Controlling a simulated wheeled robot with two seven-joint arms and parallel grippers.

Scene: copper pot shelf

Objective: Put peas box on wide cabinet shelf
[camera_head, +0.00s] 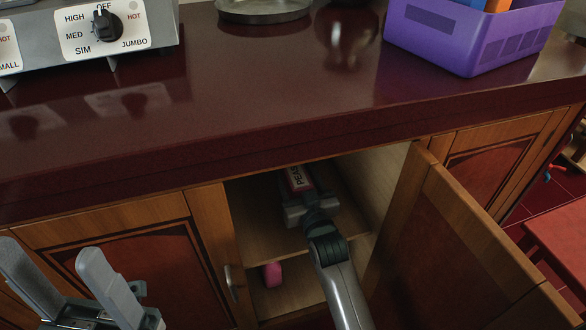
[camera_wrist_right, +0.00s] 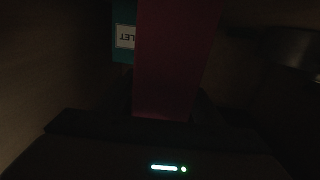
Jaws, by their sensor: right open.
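The peas box (camera_head: 298,177), with a white label reading "PEA", is inside the open cabinet on the upper shelf (camera_head: 262,232). My right gripper (camera_head: 305,200) reaches into the cabinet and is open, right at the near end of the box. In the right wrist view a dark red box (camera_wrist_right: 177,60), likely the same one, stands straight ahead of the gripper. The fingertips are too dark there to tell whether they touch it. My left gripper (camera_head: 65,275) is open and empty at the lower left, in front of the closed cabinet door.
The open cabinet door (camera_head: 460,250) stands to the right of my right arm. A pink object (camera_head: 272,273) sits on the lower level. A teal item (camera_wrist_right: 124,37) is beside the red box. The counter (camera_head: 250,90) overhangs the opening and holds a purple bin (camera_head: 470,40).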

